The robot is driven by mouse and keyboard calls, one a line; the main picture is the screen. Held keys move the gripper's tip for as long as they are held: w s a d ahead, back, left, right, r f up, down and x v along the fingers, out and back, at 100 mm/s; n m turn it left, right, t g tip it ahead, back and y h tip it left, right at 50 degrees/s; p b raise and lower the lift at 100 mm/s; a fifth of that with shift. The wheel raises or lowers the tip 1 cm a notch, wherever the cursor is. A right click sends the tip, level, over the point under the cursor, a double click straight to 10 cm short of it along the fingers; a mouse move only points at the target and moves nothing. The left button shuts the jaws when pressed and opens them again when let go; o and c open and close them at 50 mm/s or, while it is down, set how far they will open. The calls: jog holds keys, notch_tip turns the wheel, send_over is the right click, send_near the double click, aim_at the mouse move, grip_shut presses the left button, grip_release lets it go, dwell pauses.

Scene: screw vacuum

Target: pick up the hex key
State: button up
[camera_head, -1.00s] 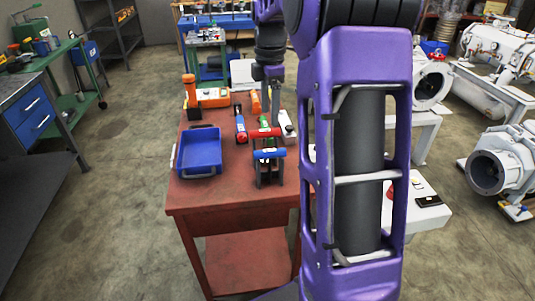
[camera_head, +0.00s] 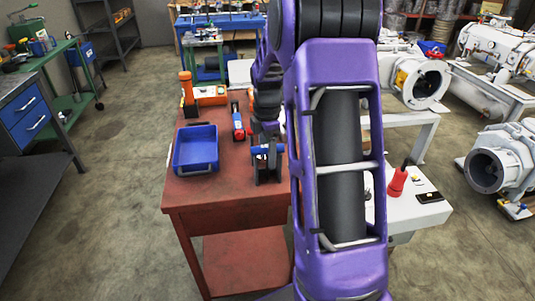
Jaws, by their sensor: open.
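A small dark stand (camera_head: 268,172) sits on the red workbench (camera_head: 225,188), near its right side. A tool with a blue handle (camera_head: 260,149) rests across the stand; it may be the hex key, but it is too small to tell. My gripper (camera_head: 266,138) is low over the bench, just behind and above the stand. Its open fingers are small and partly lost against the dark stand, and I cannot tell whether they touch anything. My purple arm hides the bench's right edge.
A blue tray (camera_head: 196,172) is on the bench's left. A blue and red tool (camera_head: 238,122) and an orange device (camera_head: 207,95) lie behind it. The bench's front is clear.

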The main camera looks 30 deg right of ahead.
jog(key=shift+f, duration=0.95)
jog(key=shift+c, duration=0.3)
grip_shut()
jog(key=shift+r, duration=0.1)
